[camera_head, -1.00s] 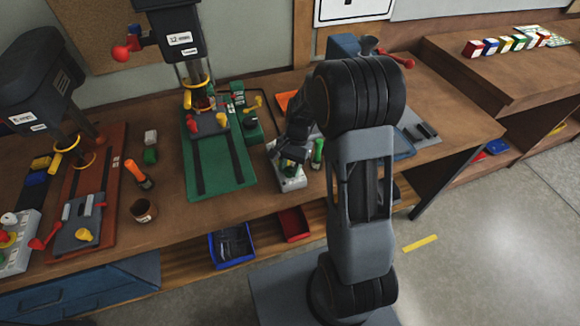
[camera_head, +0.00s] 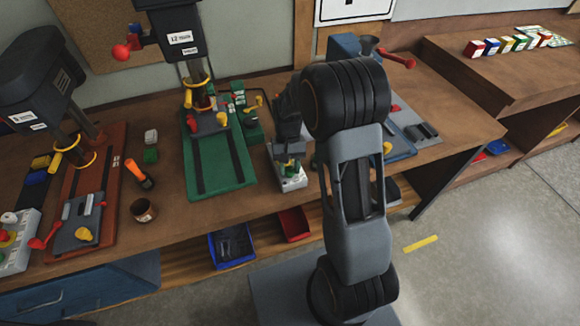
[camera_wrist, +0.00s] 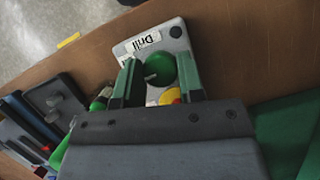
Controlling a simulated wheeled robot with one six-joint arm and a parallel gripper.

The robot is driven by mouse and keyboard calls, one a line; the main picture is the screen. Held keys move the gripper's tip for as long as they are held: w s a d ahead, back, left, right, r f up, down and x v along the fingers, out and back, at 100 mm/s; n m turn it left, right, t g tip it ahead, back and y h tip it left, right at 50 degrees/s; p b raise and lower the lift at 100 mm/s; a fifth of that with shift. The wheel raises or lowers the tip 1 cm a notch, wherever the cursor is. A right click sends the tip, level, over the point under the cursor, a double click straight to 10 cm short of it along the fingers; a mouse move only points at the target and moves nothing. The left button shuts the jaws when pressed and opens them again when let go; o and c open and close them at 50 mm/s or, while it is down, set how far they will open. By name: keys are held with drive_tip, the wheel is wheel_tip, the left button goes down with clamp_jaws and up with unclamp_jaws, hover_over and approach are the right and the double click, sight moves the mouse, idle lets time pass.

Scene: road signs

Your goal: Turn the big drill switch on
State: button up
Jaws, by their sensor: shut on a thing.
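A light grey switch box (camera_wrist: 140,47) labelled "Drill" sits on the brown bench. It carries a round green knob (camera_wrist: 161,66) and a yellow and red part (camera_wrist: 170,96). In the wrist view my gripper (camera_wrist: 156,72) has its two green-faced fingers on either side of the green knob and is shut on it. In the head view the box (camera_head: 294,184) stands right of a drill press with a green base (camera_head: 220,178), and my gripper (camera_head: 288,163) points down onto it. My gripper hides much of the box's top there.
A second drill press with a red-brown base (camera_head: 88,235) stands at the left. An orange-handled tool (camera_head: 140,174) and a brown cup (camera_head: 144,210) lie between the two presses. Blue (camera_head: 232,246) and red (camera_head: 293,224) bins sit below the bench edge.

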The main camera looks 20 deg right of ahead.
drive_tip(key=n+h, duration=0.2)
drive_tip(key=n, duration=0.3)
drive_tip(key=shift+a, duration=0.1)
drive_tip(key=shift+n, duration=0.4)
idle(0.3)
drive_tip(key=o, duration=0.6)
drive_tip(key=shift+o, duration=0.2)
drive_tip(key=shift+w+r, duration=0.1)
drive_tip(key=shift+r, duration=0.05)
drive_tip(key=b+v, duration=0.1)
drive_tip(key=v, duration=1.2)
drive_tip(key=shift+r+b, duration=0.3)
drive_tip(key=shift+b, duration=0.05)
drive_tip(key=shift+a, duration=0.15)
